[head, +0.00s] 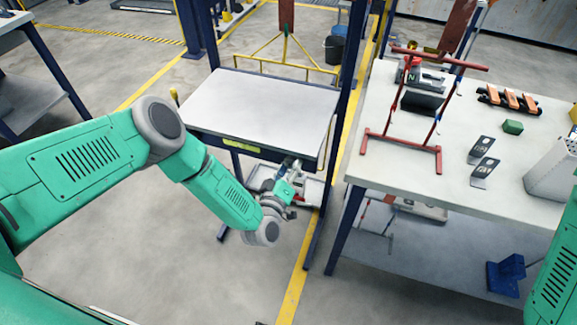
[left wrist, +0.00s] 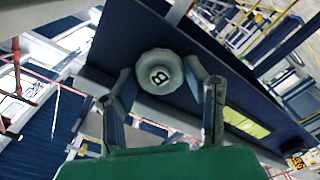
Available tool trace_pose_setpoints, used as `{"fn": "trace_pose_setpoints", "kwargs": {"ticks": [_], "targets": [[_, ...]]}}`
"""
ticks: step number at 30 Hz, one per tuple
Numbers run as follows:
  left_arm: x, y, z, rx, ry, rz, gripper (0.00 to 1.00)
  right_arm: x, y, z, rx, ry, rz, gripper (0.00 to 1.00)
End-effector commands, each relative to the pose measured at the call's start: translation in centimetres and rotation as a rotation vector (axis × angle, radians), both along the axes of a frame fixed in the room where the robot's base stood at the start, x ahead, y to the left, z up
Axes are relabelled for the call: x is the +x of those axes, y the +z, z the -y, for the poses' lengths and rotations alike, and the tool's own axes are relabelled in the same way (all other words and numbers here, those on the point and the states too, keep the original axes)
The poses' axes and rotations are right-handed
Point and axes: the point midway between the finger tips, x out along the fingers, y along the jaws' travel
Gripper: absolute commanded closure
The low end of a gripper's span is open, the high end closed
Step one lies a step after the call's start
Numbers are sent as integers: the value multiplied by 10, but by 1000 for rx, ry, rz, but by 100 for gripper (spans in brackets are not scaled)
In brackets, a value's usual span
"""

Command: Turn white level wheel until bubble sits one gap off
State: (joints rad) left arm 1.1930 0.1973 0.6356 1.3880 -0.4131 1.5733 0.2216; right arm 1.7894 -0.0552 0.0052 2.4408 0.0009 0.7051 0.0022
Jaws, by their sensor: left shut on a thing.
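The level wheel (left wrist: 159,73) is a pale grey-white round knob marked "B", under the dark blue edge of the grey-topped table (head: 262,103). My left gripper (head: 290,172) is at the table's front right corner. In the left wrist view its two fingers (left wrist: 160,80) are shut on the wheel from both sides. In the head view the wheel is hidden or too small to tell. A yellow-green level strip (head: 243,145) is on the table's front edge and also shows in the left wrist view (left wrist: 246,122). Its bubble cannot be made out. My right gripper is out of view.
A blue post (head: 340,115) stands close to the right of my left gripper. The floor at left front is clear.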

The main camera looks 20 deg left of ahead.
Motion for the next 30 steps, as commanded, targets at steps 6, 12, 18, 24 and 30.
{"fn": "trace_pose_setpoints", "kwargs": {"ticks": [6, 12, 18, 24, 30], "targets": [[-4, -7, -4, 38, 6, -13, 88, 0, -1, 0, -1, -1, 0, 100], [-5, -7, -2, 135, 0, -11, 88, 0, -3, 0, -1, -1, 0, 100], [-5, -8, -2, 297, -1, -5, 88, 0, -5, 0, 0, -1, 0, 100], [-5, -8, -3, 479, -2, 2, 88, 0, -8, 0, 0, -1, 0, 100], [-6, -8, -3, 643, -2, 8, 88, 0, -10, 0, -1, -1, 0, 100]]}}
